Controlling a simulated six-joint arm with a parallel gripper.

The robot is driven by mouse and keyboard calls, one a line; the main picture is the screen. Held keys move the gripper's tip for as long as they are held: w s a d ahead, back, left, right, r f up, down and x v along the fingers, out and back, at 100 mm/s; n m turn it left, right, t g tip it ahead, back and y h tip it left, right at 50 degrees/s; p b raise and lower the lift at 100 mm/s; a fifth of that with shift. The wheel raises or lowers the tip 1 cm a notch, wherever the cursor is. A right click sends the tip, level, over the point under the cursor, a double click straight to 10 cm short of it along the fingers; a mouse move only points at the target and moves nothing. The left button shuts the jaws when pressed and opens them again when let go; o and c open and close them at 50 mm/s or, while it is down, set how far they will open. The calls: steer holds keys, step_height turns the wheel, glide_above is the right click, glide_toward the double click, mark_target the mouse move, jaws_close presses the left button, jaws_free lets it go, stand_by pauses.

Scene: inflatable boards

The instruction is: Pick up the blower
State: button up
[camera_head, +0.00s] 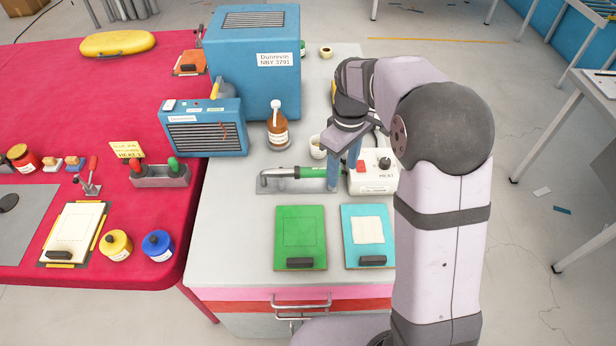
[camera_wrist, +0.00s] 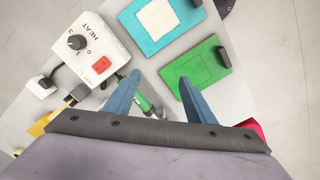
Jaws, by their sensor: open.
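In the wrist view my gripper (camera_wrist: 150,72) is open, and part of the green handle (camera_wrist: 146,102) shows between the fingers. I cannot tell whether a finger touches the handle.
The heat control box (camera_head: 372,178), with a knob and red switch, stands close to the right of the gripper. A green board (camera_head: 300,237) and a light blue board (camera_head: 369,252) lie in front. A brown bottle (camera_head: 277,130) and a small cup (camera_head: 317,148) stand behind.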

mark_target(308, 169)
steer(key=w+a+f+n+b, duration=0.1)
steer(key=w+a+f+n, duration=0.1)
steer(key=w, duration=0.2)
steer(key=w+a+f+n+b, duration=0.1)
steer(key=w+a+f+n, duration=0.1)
steer(key=w+a+n, duration=0.1)
steer(key=w+a+f+n+b, duration=0.1)
steer(key=w+a+f+n, duration=0.1)
steer(key=w+f+n, duration=0.1)
steer(key=shift+w+a, duration=0.25)
steer(key=shift+w, duration=0.55)
steer(key=shift+w+a+f+n, duration=0.25)
steer(key=shift+a+n, duration=0.05)
steer(key=shift+f+p, duration=1.65)
steer(key=shift+f, duration=2)
steer(key=c, duration=1.1)
